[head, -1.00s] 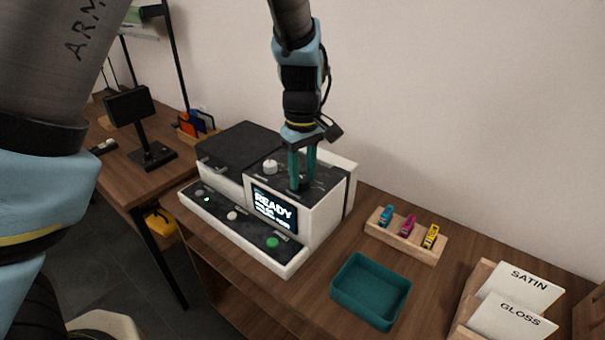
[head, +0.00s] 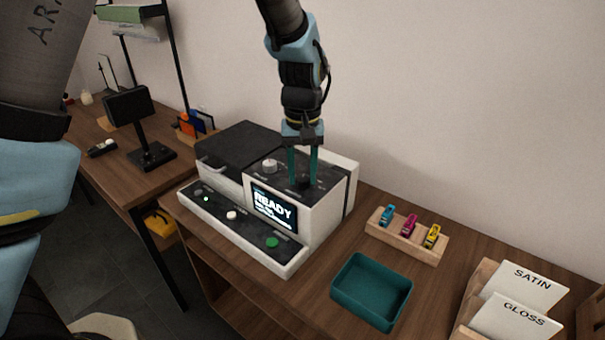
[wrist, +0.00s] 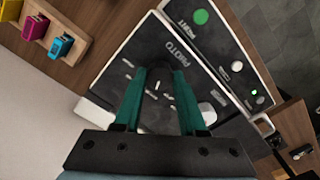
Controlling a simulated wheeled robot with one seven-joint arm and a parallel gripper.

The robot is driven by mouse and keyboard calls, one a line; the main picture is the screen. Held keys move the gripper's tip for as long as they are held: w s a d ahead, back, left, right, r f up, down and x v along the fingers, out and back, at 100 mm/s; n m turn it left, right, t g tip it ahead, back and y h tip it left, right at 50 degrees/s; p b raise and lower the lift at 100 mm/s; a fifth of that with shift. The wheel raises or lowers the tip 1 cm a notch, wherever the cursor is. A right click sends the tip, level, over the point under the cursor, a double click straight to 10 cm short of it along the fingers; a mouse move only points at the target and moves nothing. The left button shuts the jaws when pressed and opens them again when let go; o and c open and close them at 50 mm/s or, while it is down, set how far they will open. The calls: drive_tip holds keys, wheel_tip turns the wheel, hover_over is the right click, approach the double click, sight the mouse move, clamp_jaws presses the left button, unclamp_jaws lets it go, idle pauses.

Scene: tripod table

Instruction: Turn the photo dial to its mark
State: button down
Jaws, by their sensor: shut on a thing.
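The photo printer (head: 325,212) stands on the wooden table, a white box with a dark top panel and a screen reading READY. My gripper (head: 302,181) points down at that panel, its teal fingers shut on the dark photo dial (head: 304,185). In the wrist view, my gripper (wrist: 162,76) has a finger on each side of the photo dial (wrist: 161,74), beside the word PHOTO. The fingers cover much of the dial. Small white marks lie around it, but I cannot tell which one it points at.
A second, pale knob (head: 269,166) sits left of my fingers on the same panel. A green button (head: 272,242) is on the front ledge. An empty teal tray (head: 372,290) and a wooden holder (head: 407,243) with small coloured items stand to the right.

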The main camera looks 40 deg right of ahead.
sight(302, 178)
drive_tip(key=shift+m, duration=0.4)
drive_tip(key=shift+c, duration=2.4)
unclamp_jaws()
wheel_tip(302, 178, up, 11)
drive_tip(key=b, duration=0.2)
drive_tip(key=shift+b, duration=0.3)
drive_tip(key=shift+f, duration=0.1)
drive_tip(key=w+a+f+n, duration=0.2)
drive_tip(key=w+a, duration=0.7)
drive_tip(key=a, duration=0.3)
drive_tip(key=a+f+n, duration=0.2)
drive_tip(key=a+f, duration=0.1)
drive_tip(key=a, duration=1.1)
drive_tip(key=a+f+n+t, duration=0.1)
drive_tip(key=a+f+n, duration=0.1)
drive_tip(key=a, duration=1.3)
drive_tip(key=shift+f+n+t, duration=0.3)
drive_tip(key=shift+f+n, duration=0.1)
drive_tip(key=shift+f, duration=0.05)
